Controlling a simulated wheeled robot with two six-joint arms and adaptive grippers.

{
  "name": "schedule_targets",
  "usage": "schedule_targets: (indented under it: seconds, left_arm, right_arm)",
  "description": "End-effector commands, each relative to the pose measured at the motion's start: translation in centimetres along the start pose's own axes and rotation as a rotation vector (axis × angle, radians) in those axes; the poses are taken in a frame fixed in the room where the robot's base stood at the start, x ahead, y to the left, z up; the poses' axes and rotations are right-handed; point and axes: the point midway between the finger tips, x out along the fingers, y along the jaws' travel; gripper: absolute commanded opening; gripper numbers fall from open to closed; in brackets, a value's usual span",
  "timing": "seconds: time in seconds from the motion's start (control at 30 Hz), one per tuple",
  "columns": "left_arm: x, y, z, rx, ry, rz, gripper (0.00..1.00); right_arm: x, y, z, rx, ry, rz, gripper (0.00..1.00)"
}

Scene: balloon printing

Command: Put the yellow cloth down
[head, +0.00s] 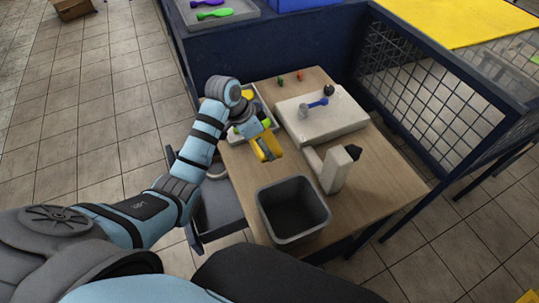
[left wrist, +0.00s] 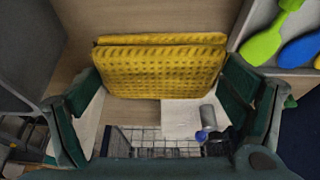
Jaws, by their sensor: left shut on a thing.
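The yellow cloth (head: 268,147) is folded and hangs in my left gripper (head: 262,140), over the left part of the wooden table (head: 385,200). In the left wrist view the dimpled yellow cloth (left wrist: 160,72) spans between the two dark green fingers of my left gripper (left wrist: 160,85), which are shut on its sides. Wooden tabletop shows around the cloth there. I cannot tell whether its lower edge touches the table. My right gripper is not in view.
A grey bin (head: 293,212) stands at the table's front. A white device (head: 337,170) with a black tip is right of the gripper. A white slab (head: 335,118) lies behind with a blue-and-grey tool (head: 315,104). A tray with green and blue items (left wrist: 290,45) is beside the cloth.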

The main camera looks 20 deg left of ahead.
Motion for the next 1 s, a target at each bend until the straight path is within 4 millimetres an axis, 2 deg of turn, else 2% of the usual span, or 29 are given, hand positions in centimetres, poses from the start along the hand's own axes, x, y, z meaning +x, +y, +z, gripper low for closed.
schedule_targets:
  seconds: [0.03,0.1,0.17,0.43,0.63,0.67,0.7,1.0]
  left_arm:
    - [1.8,0.1,0.9,-0.001,-0.003,0.003,0.68]
    - [3.5,0.1,1.6,-0.001,-0.002,0.003,0.68]
    - [4.5,0.1,2.0,-0.001,0.000,0.001,0.68]
    - [8.8,0.1,3.8,-0.001,-0.002,0.001,0.68]
    - [9.0,0.0,3.9,-0.001,-0.001,-0.001,0.68]
    - [9.0,0.0,3.9,-0.001,-0.001,-0.001,0.93]
    - [9.0,0.0,3.9,-0.001,-0.001,0.000,0.99]
    - [8.9,0.0,3.9,-0.001,-0.001,0.000,1.00]
  right_arm:
    - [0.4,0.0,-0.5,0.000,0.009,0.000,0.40]
    - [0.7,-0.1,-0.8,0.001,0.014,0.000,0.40]
    - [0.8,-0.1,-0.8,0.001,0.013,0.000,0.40]
    - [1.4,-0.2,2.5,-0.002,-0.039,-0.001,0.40]
    - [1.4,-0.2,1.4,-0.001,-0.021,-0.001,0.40]
    - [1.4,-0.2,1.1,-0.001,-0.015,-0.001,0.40]
    - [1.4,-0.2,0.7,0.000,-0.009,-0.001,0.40]
    - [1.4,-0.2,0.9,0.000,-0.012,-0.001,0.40]
